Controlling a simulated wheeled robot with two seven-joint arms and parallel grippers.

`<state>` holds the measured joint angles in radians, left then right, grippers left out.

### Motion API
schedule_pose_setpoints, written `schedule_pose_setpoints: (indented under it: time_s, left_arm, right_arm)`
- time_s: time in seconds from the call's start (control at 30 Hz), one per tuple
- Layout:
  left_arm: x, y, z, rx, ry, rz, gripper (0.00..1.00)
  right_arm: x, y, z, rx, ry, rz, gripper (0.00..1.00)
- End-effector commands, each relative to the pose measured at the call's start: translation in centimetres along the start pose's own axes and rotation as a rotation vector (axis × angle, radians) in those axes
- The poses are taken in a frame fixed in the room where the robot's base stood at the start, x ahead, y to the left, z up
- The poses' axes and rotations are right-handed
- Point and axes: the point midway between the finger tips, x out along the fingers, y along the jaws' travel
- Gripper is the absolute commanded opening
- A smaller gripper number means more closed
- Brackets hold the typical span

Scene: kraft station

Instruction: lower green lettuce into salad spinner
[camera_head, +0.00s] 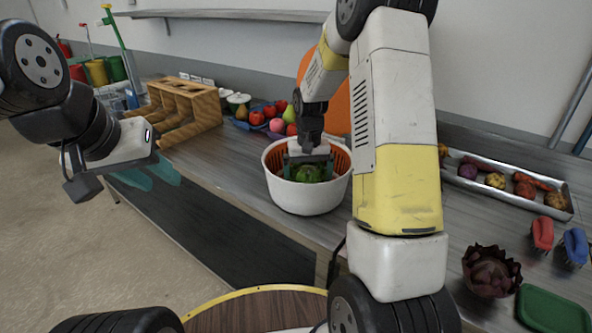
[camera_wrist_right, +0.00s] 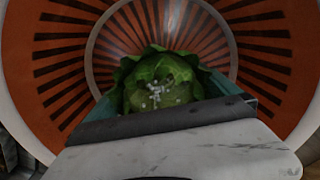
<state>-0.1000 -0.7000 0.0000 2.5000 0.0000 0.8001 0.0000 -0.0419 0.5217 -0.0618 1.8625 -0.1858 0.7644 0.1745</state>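The green lettuce (camera_head: 309,173) is inside the salad spinner (camera_head: 305,200), a white bowl with an orange slotted basket. My right gripper (camera_head: 308,160) reaches down into the bowl from above. In the right wrist view, the lettuce (camera_wrist_right: 158,82) sits between the teal fingers, which press against its sides, with the orange basket (camera_wrist_right: 65,60) around and below it. I cannot tell whether the lettuce touches the basket floor. My left gripper (camera_head: 148,177) hangs empty at the left, by the counter's front edge, with its teal fingers apart.
An orange round piece (camera_head: 338,105) stands behind the spinner. A blue tray of fruit (camera_head: 257,118) and a wooden rack (camera_head: 185,108) are to the left. A metal vegetable tray (camera_head: 510,190), artichoke (camera_head: 490,270), brushes (camera_head: 542,234) and green board (camera_head: 553,310) are to the right.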

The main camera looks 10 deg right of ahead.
Motion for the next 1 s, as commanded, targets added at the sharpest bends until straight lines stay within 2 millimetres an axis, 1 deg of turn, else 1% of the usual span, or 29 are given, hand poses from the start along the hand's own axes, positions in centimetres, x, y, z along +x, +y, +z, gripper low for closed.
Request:
schedule_pose_setpoints:
  time_s: [0.13,0.23,0.5,0.67,0.73,0.77,0.87,0.97,1.0]
  left_arm:
    - [0.0,0.0,0.0,0.000,0.000,0.000,0.36]
    - [0.0,0.0,0.0,0.000,0.000,0.000,0.36]
    - [0.0,0.0,0.0,0.000,0.000,0.000,0.36]
    - [0.0,0.0,0.0,0.000,0.000,0.000,0.36]
    - [0.0,0.0,0.0,0.000,0.000,0.000,0.36]
    - [0.0,0.0,0.0,0.000,0.000,0.000,0.36]
    - [0.0,0.0,0.0,0.000,0.000,0.000,0.36]
    - [0.0,0.0,0.0,0.000,0.000,0.000,0.36]
    - [0.0,0.0,0.0,0.000,0.000,0.000,0.36]
  right_arm:
    - [-0.2,0.0,0.0,0.000,0.001,0.000,1.00]
    - [-1.1,0.0,-0.1,0.000,0.003,0.000,1.00]
    - [-5.7,0.0,-0.1,0.001,0.003,-0.001,1.00]
    - [-7.5,0.0,0.0,0.001,0.004,-0.001,1.00]
    - [-8.3,0.0,0.3,-0.001,0.011,-0.004,1.00]
    - [-8.8,0.0,0.5,-0.002,0.018,-0.007,1.00]
    - [-11.3,-0.1,2.0,-0.008,0.058,-0.026,1.00]
    - [-14.6,-0.3,4.6,-0.017,0.120,-0.054,1.00]
    - [-15.8,-0.4,5.9,-0.023,0.148,-0.066,1.00]
